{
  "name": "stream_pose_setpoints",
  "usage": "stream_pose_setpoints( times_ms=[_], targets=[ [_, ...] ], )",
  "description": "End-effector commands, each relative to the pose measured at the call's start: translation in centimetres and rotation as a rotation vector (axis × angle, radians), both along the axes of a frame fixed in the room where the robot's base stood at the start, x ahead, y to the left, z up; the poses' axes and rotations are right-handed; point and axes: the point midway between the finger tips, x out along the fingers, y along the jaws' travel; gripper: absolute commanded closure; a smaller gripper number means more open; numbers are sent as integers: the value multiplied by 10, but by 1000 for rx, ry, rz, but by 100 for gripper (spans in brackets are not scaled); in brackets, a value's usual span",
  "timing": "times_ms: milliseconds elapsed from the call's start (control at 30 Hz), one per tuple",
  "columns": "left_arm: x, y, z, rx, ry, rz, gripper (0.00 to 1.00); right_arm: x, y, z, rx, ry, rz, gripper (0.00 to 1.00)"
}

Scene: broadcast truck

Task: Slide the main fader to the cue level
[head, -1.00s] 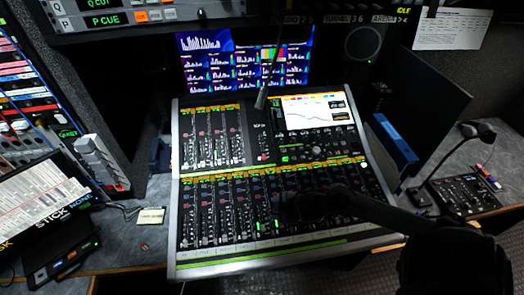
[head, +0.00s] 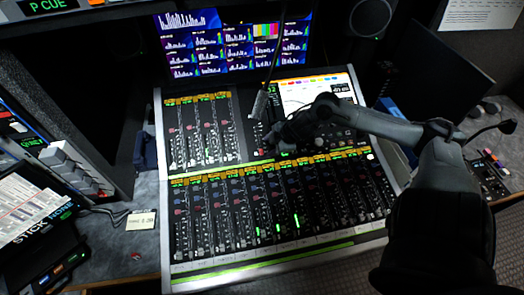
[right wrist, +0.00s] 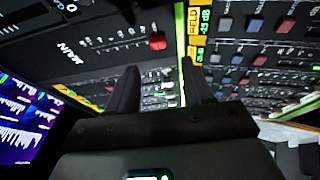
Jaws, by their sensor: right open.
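The main fader (right wrist: 157,42) shows in the right wrist view as a red cap on a dark panel strip, by a row of scale marks and the white MAIN label (right wrist: 72,56). My right gripper (right wrist: 160,78) is open and empty there. Its two dark fingers point toward the panel, and the red cap appears between and beyond their tips, apart from them. In the head view my right gripper (head: 276,134) is over the mixing console (head: 166,225), at the middle strip. It partly hides the main fader area. My left gripper is not in view.
Several channel faders fill the console's lower bank. A thin microphone stalk (head: 272,70) rises close to my right gripper. A monitor (head: 235,45) stands behind the console. A dark panel (head: 440,75) stands at right. A small note (head: 141,220) lies on the left counter.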

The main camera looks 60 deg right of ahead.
Motion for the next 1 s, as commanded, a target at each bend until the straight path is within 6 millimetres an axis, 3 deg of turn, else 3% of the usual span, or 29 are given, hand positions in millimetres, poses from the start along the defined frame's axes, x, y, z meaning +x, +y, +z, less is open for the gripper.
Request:
stream_pose_setpoints(
  times_ms=[100, 400, 633, 1000],
  targets=[
    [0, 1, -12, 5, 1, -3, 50, 11, -1, -20, -2, -1, 1, 49],
    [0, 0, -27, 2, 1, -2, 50, 31, -2, -51, -1, -3, -2, 49],
    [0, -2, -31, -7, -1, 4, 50, 38, -2, -62, -1, -1, -1, 49],
    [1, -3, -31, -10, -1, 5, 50, 40, -1, -64, -2, -1, 0, 49]
  ],
)
